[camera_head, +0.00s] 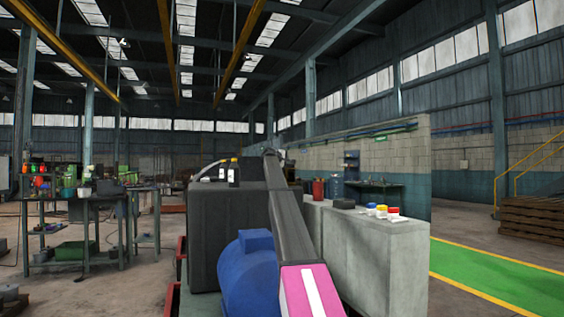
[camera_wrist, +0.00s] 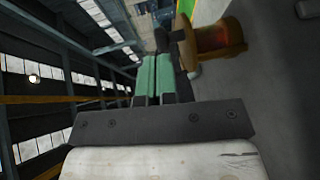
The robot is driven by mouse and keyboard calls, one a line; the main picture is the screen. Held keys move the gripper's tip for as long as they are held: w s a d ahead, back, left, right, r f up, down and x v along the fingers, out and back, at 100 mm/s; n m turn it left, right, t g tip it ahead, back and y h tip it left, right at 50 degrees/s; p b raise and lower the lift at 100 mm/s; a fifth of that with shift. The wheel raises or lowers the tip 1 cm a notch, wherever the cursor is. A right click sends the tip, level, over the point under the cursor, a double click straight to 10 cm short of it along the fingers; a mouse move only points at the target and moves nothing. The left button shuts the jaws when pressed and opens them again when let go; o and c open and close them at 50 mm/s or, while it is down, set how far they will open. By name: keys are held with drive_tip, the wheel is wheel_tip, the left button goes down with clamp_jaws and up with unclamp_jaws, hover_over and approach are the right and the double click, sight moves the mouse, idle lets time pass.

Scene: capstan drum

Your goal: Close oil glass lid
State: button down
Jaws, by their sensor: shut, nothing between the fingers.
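My gripper (camera_wrist: 156,66) shows in the wrist view as two green fingers side by side, shut and empty. To the right of the fingertips is a brass-coloured round fitting (camera_wrist: 222,42) with a reddish, amber middle, which looks like the oil glass. A brownish disc-like part (camera_wrist: 185,29) at its left side may be its lid, tilted up from it. I cannot tell whether a fingertip touches this part. In the head view my gripper is too small and hidden behind my arm to make out, and the oil glass cannot be picked out.
A dark machine housing (camera_head: 232,205) with small bottles (camera_head: 233,172) on top stands left of my arm, with a blue motor (camera_head: 249,272) in front. A grey concrete block (camera_head: 375,252) holding small pots stands at the right. A green walkway (camera_head: 490,273) lies clear beyond it.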

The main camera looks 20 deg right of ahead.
drive_tip(key=x, duration=0.2)
drive_tip(key=shift+w+d, duration=0.2)
drive_tip(key=shift+f, duration=0.1)
